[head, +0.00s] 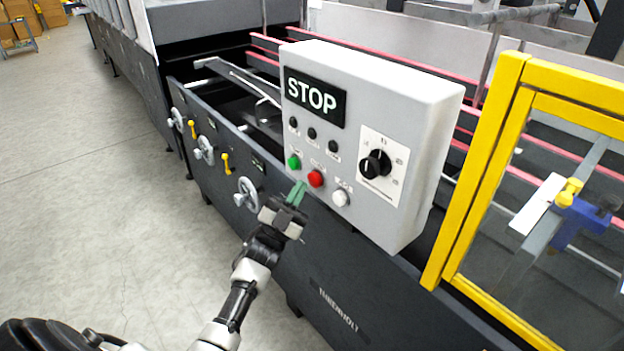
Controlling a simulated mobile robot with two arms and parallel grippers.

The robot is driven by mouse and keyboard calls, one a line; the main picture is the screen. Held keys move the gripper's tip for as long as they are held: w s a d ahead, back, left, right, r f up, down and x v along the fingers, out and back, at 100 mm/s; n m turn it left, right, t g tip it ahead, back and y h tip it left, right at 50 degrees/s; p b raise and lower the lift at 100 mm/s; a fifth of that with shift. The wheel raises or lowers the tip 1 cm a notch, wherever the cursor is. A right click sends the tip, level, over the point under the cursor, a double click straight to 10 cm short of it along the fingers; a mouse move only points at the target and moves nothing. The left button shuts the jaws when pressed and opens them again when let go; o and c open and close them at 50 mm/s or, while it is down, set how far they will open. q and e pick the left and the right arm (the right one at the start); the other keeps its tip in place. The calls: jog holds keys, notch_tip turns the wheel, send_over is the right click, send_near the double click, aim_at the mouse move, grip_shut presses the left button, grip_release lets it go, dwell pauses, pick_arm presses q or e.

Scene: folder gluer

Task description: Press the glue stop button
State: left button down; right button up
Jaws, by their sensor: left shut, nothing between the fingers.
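A grey control box (440,120) stands on the side of the dark machine. It has a black STOP sign (315,98), three small dark lamps or knobs, and a black rotary switch (375,164). Below them are a green button (294,162), a red button (316,178) and a white button (340,197), with labels too small to read. My left gripper (297,192) has green fingertips and is shut and empty. Its tips are just below the green and red buttons; I cannot tell whether they touch the box. My right gripper is not in view.
A yellow-framed clear guard (480,170) stands right of the box. Handwheels (247,192) and yellow levers (226,163) stick out from the machine's side at left. The grey floor (90,200) at left is clear. Cardboard boxes lie far back.

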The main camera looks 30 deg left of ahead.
pick_arm(q)
jog(key=shift+s, duration=0.1)
jog(key=s, duration=0.1)
jog(key=s+a+p, duration=0.1)
jog(key=s, duration=0.1)
jog(key=s+a, duration=0.1)
jog(key=shift+s+p, duration=0.25)
jog(key=shift+p, duration=0.05)
dwell(0.9)
jog(key=s+d+f+n+g+y, duration=0.1)
jog(key=s+f+n+g+y, duration=0.2)
jog(key=f, duration=0.9)
jog(key=s+d+f+n+g+y, duration=0.15)
jog(key=f+g, duration=0.25)
jog(key=f, duration=0.7)
jog(key=s+d+f+n+g+y, duration=0.1)
jog(key=s+f+n+g+y, duration=0.2)
jog(key=f, duration=0.9)
jog(key=s+d+f+g, duration=0.3)
jog(key=s+f+g, duration=0.4)
jog(key=s+f, duration=0.55)
jog(key=s+d+f+g, duration=0.1)
jog(key=s+f+g, duration=0.3)
jog(key=s, duration=0.7)
jog(key=s+d+f+g, duration=0.1)
jog(key=s+f+g, duration=0.3)
jog(key=s, duration=0.7)
jog(key=shift+s+d+f+n, duration=0.3)
jog(key=shift+d+f+n, duration=0.15)
jog(key=shift+f, duration=0.25)
